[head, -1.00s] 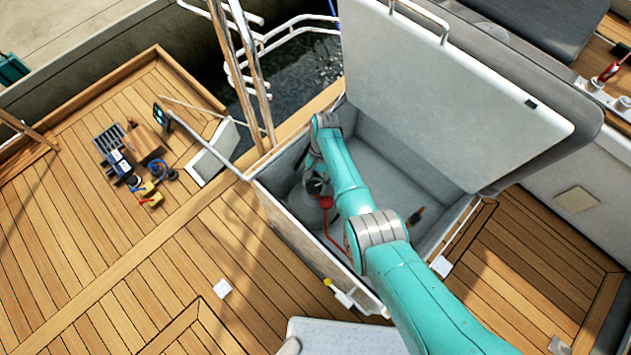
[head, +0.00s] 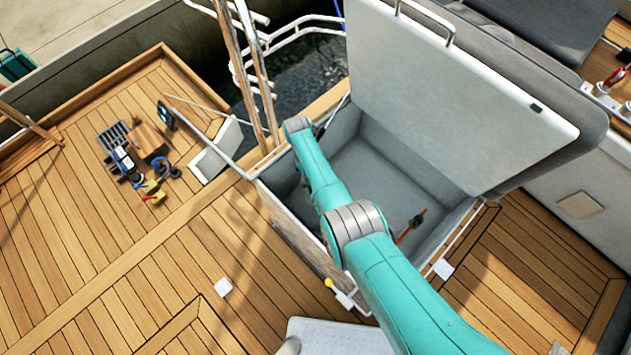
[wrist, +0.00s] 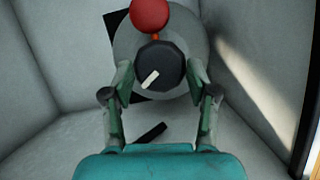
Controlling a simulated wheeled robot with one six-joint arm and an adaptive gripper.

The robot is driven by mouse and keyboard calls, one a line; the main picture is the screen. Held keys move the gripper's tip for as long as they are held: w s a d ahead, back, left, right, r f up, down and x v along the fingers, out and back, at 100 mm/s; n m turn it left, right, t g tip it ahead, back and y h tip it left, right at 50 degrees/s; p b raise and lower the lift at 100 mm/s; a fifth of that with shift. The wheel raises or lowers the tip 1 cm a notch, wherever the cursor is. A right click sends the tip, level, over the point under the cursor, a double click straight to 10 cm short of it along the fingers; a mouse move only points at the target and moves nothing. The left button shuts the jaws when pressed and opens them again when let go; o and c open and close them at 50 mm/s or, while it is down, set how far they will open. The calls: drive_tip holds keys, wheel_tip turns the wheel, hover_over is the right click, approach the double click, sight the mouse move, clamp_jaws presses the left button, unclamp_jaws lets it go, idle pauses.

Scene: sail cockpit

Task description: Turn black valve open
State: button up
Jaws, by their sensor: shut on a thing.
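The black valve (wrist: 160,68) is a round faceted knob with a white mark pointing to the lower left in the wrist view. It sits in front of a grey round body, with a red round part (wrist: 150,14) just above it. My gripper (wrist: 160,82) has one finger on each side of the knob and is shut on it. In the head view my teal arm reaches down into the open locker (head: 365,165) and hides the gripper and the valve.
The locker's pale walls stand close around my arm. Its raised lid (head: 460,90) stands behind and to the right. A red and black item (head: 410,227) shows inside the locker, right of my arm. A railing (head: 262,80) rises at the left.

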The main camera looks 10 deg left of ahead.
drive_tip(key=n, duration=0.2)
drive_tip(key=n+t, duration=0.1)
drive_tip(key=s+n+h, duration=0.1)
drive_tip(key=n, duration=0.1)
drive_tip(key=shift+f+n+t, duration=0.25)
drive_tip(key=shift+n+t, duration=0.05)
drive_tip(key=n+t, duration=0.1)
drive_tip(key=n, duration=0.1)
drive_tip(key=n+t, duration=0.1)
drive_tip(key=n, duration=0.2)
drive_tip(key=shift+s+h, duration=0.1)
drive_tip(key=shift+h, duration=0.2)
drive_tip(key=shift+n, duration=0.3)
drive_tip(key=o, duration=1.1)
drive_tip(key=shift+o, duration=0.3)
drive_tip(key=shift+a+r, duration=0.1)
drive_tip(key=shift+r, duration=0.05)
drive_tip(key=shift+a+r, duration=0.1)
drive_tip(key=shift+r, duration=0.1)
drive_tip(key=v, duration=1.1)
drive_tip(key=shift+r, duration=0.2)
